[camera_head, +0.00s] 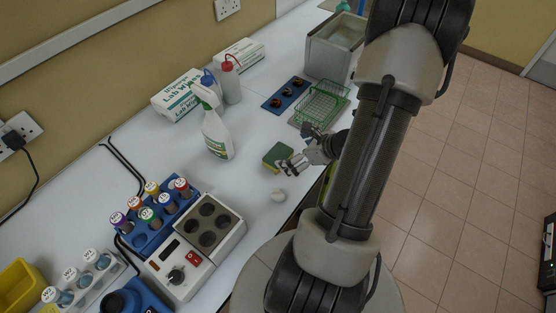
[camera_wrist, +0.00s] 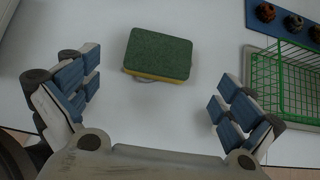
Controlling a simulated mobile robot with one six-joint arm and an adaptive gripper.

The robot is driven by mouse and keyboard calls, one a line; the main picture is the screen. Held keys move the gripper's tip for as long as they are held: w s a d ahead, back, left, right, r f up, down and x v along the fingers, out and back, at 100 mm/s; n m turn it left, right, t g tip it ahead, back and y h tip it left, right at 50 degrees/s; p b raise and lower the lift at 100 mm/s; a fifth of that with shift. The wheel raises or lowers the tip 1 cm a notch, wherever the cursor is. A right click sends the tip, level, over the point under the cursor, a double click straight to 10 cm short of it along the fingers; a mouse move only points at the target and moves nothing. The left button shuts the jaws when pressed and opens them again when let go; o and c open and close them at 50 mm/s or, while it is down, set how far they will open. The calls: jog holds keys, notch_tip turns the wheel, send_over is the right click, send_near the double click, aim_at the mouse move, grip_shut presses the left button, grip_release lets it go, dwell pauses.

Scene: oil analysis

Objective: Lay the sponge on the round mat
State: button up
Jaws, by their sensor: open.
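The sponge (camera_head: 275,155), green on top with a yellow underside, lies flat on the white bench. In the wrist view the sponge (camera_wrist: 160,54) is ahead of and between the spread fingers, not gripped. A small grey curved edge (camera_wrist: 147,82) shows under its near side; I cannot tell whether this belongs to the round mat. No other round mat is clearly visible. My gripper (camera_wrist: 155,86) is open and empty. In the head view my gripper (camera_head: 293,163) is just right of the sponge, low over the bench.
A green wire basket (camera_head: 322,103) stands behind my gripper, near a blue holder (camera_head: 285,93). A spray bottle (camera_head: 216,132) stands left of the sponge. A heater block (camera_head: 195,245) and vial rack (camera_head: 160,232) stand nearer.

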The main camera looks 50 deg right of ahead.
aim_at(279, 155)
jog(key=b+x, duration=0.2)
jog(key=x, duration=0.5)
jog(key=shift+c, duration=0.4)
jog(key=shift+r, duration=0.1)
jog(key=c, duration=0.7)
